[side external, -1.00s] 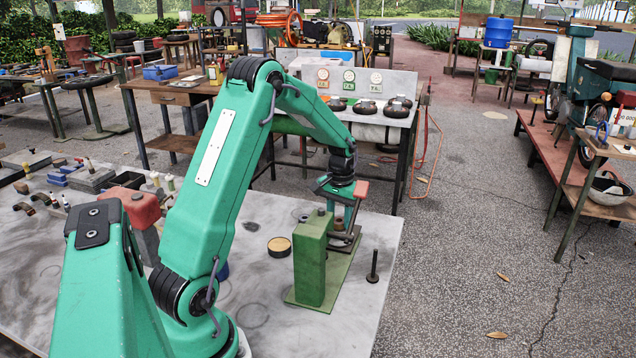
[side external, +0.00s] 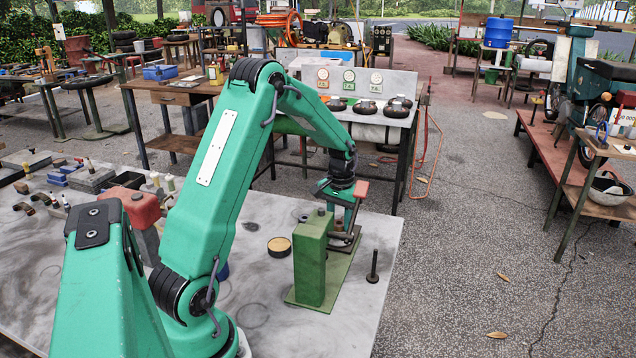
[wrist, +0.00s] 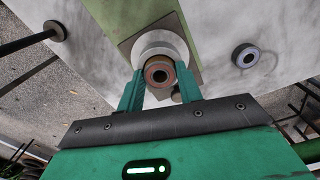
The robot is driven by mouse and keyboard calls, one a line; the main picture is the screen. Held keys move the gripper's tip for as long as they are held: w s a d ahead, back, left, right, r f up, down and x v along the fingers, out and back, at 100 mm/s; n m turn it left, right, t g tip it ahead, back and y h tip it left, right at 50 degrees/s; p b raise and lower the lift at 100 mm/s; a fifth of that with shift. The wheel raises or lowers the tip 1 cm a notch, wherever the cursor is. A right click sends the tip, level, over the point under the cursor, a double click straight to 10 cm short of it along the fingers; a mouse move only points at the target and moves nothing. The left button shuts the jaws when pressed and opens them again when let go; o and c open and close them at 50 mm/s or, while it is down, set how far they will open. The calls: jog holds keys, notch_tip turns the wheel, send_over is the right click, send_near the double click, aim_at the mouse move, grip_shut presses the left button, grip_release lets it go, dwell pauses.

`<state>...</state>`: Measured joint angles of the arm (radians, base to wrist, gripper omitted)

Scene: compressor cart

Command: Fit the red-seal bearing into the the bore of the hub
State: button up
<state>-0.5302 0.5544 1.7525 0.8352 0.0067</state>
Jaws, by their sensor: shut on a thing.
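My gripper (wrist: 158,86) is shut on the red-seal bearing (wrist: 158,72), a small ring with a reddish face and dark centre, held between its green fingers. In the wrist view the bearing overlaps the pale round hub (wrist: 158,40), which sits on a green plate. I cannot tell whether the bearing is above the bore or partly inside it. In the side external view my gripper (side external: 346,212) points down behind a green block (side external: 312,262), which hides much of the hub area.
Another ring with a dark face (wrist: 245,56) lies on the table right of the plate in the wrist view. A dark upright bolt (side external: 373,266) stands near the table's right edge. A tan round disc (side external: 279,246) lies left of the block. Tools crowd the table's far left.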

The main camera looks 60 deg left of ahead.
aim_at(339, 222)
dwell(0.4)
jog(key=o, duration=1)
jog(key=shift+c, duration=0.2)
jog(key=shift+r, duration=0.15)
jog(key=shift+r, duration=3.8)
